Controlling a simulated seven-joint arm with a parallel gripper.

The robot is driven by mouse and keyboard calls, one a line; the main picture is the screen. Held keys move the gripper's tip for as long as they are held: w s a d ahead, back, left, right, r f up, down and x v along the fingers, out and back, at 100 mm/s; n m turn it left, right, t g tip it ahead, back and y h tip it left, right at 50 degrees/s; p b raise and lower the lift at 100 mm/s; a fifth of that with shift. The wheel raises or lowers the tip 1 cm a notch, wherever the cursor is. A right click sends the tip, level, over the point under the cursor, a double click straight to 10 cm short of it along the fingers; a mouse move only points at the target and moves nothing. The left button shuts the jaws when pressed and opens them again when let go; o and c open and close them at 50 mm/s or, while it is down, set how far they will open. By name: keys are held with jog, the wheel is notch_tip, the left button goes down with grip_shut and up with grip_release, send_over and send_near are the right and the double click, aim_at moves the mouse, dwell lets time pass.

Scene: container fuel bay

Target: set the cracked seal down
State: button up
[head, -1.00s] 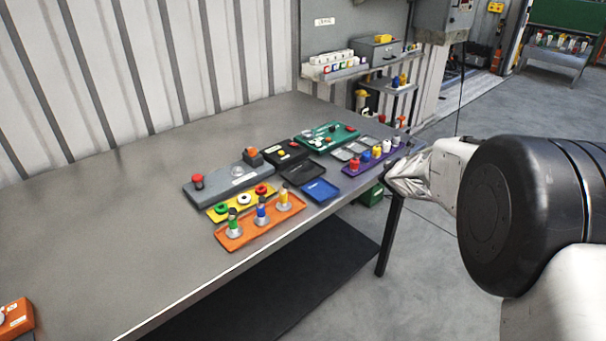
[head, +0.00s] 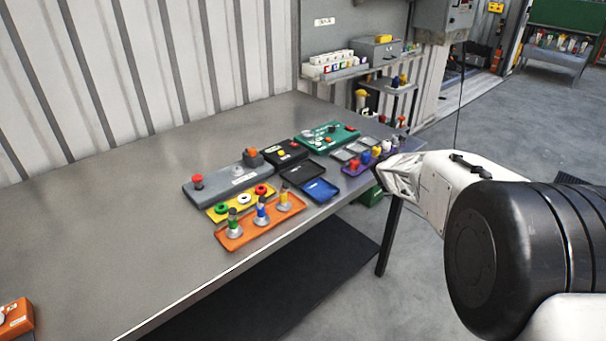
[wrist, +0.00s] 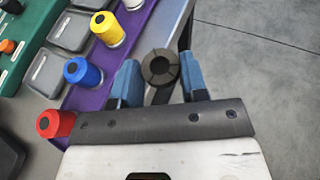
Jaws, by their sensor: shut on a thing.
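My gripper (wrist: 160,72) has its two blue fingers on either side of a dark round piece (wrist: 160,64) with radial slits and a central hole. It is shut on this piece, at the outer edge of the purple tray (wrist: 135,40). I cannot tell from its look whether this piece is the cracked seal. In the head view my silver wrist end covers the fingers and the held piece. The yellow tray (head: 212,215) bears a green ring (head: 221,208), a white ring (head: 244,198) and a red ring (head: 261,189).
The purple tray holds red (wrist: 55,124), blue (wrist: 82,72), yellow (wrist: 107,29) and white pieces. A black tray (head: 303,172) and a blue tray (head: 320,190) look empty. An orange tray (head: 238,241) holds three upright pieces. The table's left side is mostly clear.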

aim_at(299, 175)
jog(key=shift+w+a+r, duration=0.15)
jog(key=shift+a+r, duration=0.05)
jog(key=shift+a, duration=0.2)
jog(key=shift+w+a, duration=0.15)
jog(key=shift+a, duration=0.2)
